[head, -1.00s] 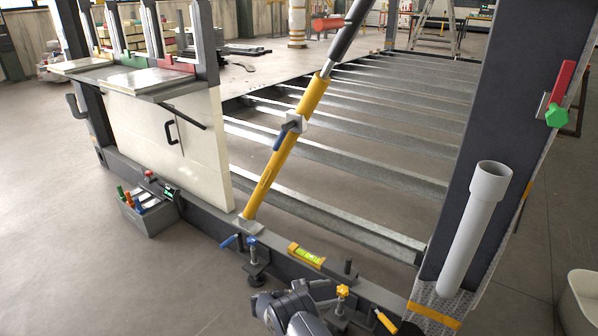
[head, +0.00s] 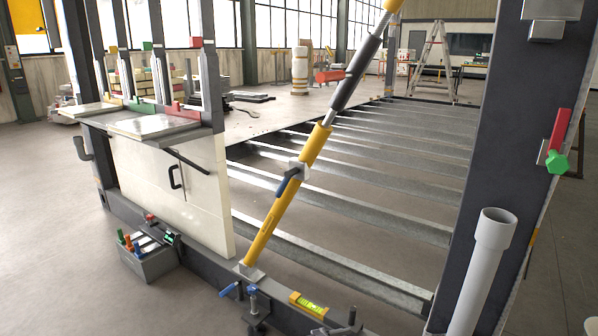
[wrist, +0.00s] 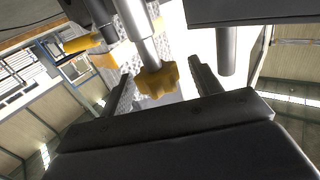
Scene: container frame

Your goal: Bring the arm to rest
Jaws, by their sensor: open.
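My gripper (wrist: 160,72) shows in the wrist view, with its two dark fingers spread apart and nothing held between them. A yellow lobed knob (wrist: 157,82) on a pale metal stem appears in the gap between the fingers. Neither finger visibly presses on it, but how far it is from them in depth I cannot tell. In the head view my gripper is out of the picture; only a small grey piece shows at the bottom edge.
A steel frame has a yellow diagonal brace (head: 270,225), a dark post (head: 490,130) and a pale pipe (head: 483,270). A yellow level (head: 309,303) lies on the lower beam. A grey tool box (head: 147,262) hangs at left. Open floor lies left of the frame.

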